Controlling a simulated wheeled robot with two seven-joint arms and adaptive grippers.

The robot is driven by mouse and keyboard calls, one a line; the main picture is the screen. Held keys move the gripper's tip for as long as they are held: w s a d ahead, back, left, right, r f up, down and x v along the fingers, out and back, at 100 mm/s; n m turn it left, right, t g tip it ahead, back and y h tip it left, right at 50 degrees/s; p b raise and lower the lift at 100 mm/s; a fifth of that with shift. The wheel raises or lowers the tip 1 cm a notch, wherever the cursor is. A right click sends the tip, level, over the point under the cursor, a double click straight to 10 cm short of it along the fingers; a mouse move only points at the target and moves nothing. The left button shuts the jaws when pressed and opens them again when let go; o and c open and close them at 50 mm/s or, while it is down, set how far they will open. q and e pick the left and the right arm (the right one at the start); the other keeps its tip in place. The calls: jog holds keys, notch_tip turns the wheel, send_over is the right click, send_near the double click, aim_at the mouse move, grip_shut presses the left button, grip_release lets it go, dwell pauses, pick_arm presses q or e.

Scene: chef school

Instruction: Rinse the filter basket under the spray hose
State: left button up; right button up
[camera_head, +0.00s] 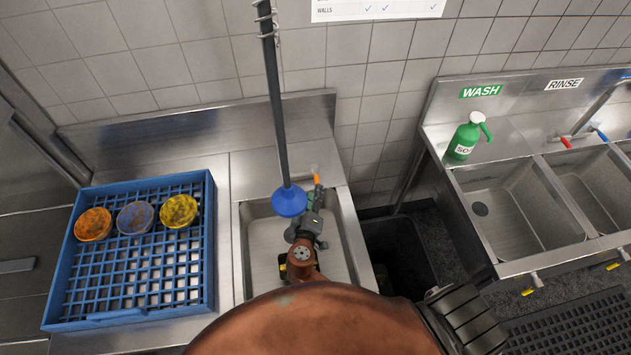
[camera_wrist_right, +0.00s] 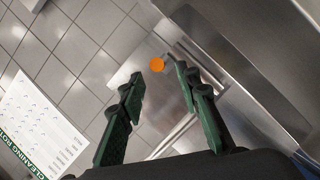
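Three round, stained bowl-like pieces stand in the blue rack (camera_head: 130,318) at the left: orange (camera_head: 94,224), blue-grey (camera_head: 135,218) and yellow (camera_head: 179,212). I cannot tell which, if any, is the filter basket. The spray hose (camera_head: 276,100) hangs from above over the sink (camera_head: 262,255), ending in a blue head (camera_head: 289,201). My right gripper (camera_head: 316,193) is over the sink, just right of the blue head and near a small orange knob (camera_head: 317,179). In the wrist view its fingers (camera_wrist_right: 160,90) are apart and empty, with the orange knob (camera_wrist_right: 157,65) beyond them. My left gripper is not in view.
A tiled wall and steel backsplash (camera_head: 190,132) close off the back. A dark bin (camera_head: 398,255) stands right of the sink. Farther right are the wash basins (camera_head: 525,215) with a green soap bottle (camera_head: 465,140) on their ledge.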

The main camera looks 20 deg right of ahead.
aim_at(317, 180)
jog(key=p+x, duration=0.1)
jog(key=x, duration=0.5)
jog(key=shift+w+d, duration=0.3)
jog(key=shift+c, duration=0.3)
grip_shut()
